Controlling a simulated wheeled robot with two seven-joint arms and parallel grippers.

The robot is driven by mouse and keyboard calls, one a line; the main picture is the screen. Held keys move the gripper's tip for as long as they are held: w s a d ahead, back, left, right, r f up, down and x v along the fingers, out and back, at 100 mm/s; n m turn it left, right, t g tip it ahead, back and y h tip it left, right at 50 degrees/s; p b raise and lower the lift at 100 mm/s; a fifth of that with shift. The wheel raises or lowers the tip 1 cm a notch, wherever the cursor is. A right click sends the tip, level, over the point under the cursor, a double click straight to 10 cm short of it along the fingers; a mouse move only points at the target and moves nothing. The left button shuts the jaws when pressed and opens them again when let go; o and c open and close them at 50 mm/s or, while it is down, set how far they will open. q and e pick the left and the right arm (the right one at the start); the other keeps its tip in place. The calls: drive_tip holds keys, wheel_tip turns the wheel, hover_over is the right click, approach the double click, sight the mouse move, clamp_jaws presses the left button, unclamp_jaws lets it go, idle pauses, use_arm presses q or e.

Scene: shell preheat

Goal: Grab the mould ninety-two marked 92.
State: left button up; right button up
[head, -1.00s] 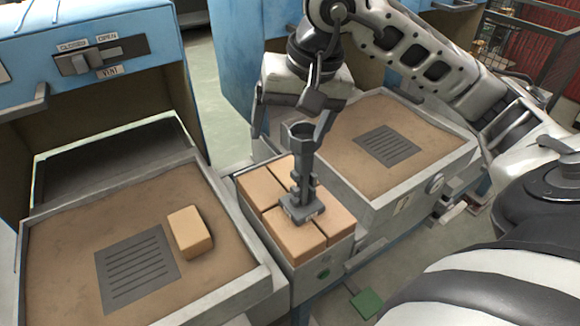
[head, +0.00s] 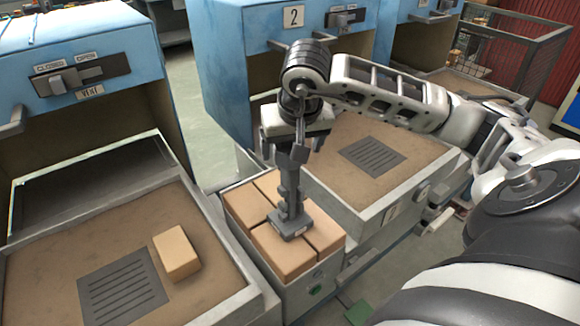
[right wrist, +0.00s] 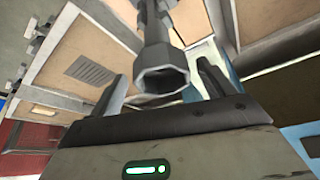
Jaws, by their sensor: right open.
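A dark grey metal mould (head: 291,190) stands upright, with a wide foot and a socket-like upper end, on tan blocks in the bin between two trays. A small pale label on its foot is too small to read. My right gripper (head: 299,145) is directly over it, pointing down and open. In the right wrist view the mould's hollow, many-sided top end (right wrist: 163,80) lies between the two spread fingers of my right gripper (right wrist: 160,70). I cannot tell whether a finger touches it. My left gripper is not in view.
The bin (head: 297,290) holds several tan blocks (head: 284,251). A sandy tray (head: 215,290) with a loose tan block (head: 177,252) is at left, another tray (head: 385,200) at right. Blue ovens (head: 75,95) with levers stand behind.

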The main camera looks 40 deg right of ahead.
sight(290, 189)
drive_tip(key=shift+x, duration=2)
drive_tip(key=shift+w+r, duration=0.1)
drive_tip(key=shift+r, duration=0.05)
drive_tip(key=c, duration=1.7)
drive_tip(key=shift+c, duration=0.2)
